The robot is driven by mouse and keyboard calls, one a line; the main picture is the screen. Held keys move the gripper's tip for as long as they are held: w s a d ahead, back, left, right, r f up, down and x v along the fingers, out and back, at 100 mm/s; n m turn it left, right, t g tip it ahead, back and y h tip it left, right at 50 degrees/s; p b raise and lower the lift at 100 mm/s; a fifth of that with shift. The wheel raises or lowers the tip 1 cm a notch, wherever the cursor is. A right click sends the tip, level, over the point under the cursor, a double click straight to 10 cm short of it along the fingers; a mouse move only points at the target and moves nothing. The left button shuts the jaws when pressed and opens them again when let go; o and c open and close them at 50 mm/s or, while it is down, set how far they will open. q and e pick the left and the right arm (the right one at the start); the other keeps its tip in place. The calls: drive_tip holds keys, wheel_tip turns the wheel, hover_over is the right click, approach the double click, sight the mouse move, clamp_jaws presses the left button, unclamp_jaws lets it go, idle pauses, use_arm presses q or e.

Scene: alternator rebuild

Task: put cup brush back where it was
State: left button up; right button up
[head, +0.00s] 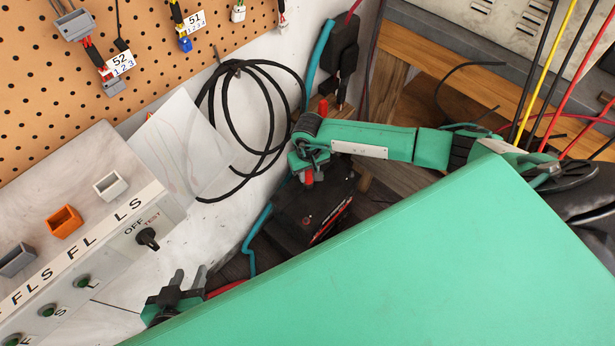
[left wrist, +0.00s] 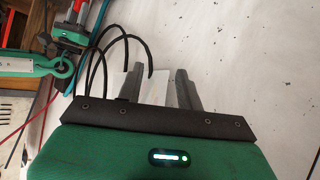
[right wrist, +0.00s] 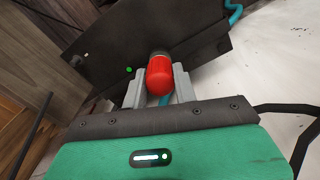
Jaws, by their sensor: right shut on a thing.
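My right gripper (right wrist: 158,88) is shut on a red, rounded piece with a dark collar, which I take to be the cup brush (right wrist: 160,74). Its far end is hidden. A red part (head: 308,176) also shows just below my right gripper in the head view, close over a black box like a battery (head: 312,205). The box (right wrist: 120,45) lies behind the red piece in the right wrist view; I cannot tell if they touch. My left gripper (head: 187,281) is open and empty, beside the grey-white test panel. Its fingers (left wrist: 160,88) stand apart in the left wrist view.
A test panel (head: 75,240) with switches stands at the left, under a pegboard (head: 140,60). A coiled black cable (head: 262,120) and a white sheet (head: 182,140) are behind. A wooden bench (head: 430,65) and several wires are at the right. My green arm hides the front.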

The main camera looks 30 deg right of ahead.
sight(308, 177)
drive_tip(key=shift+f, duration=0.95)
drive_tip(key=shift+w+f, duration=0.2)
drive_tip(key=shift+f, duration=0.25)
use_arm(q)
drive_tip(key=shift+w+d+t+h, duration=0.1)
drive_tip(key=shift+d+t+h, duration=0.2)
drive_tip(key=shift+d, duration=0.15)
use_arm(e)
drive_tip(key=shift+f+b, duration=0.15)
drive_tip(key=shift+b, duration=0.2)
drive_tip(key=o, duration=0.9)
use_arm(q)
drive_tip(key=shift+d+r, duration=0.1)
drive_tip(key=shift+d, duration=0.1)
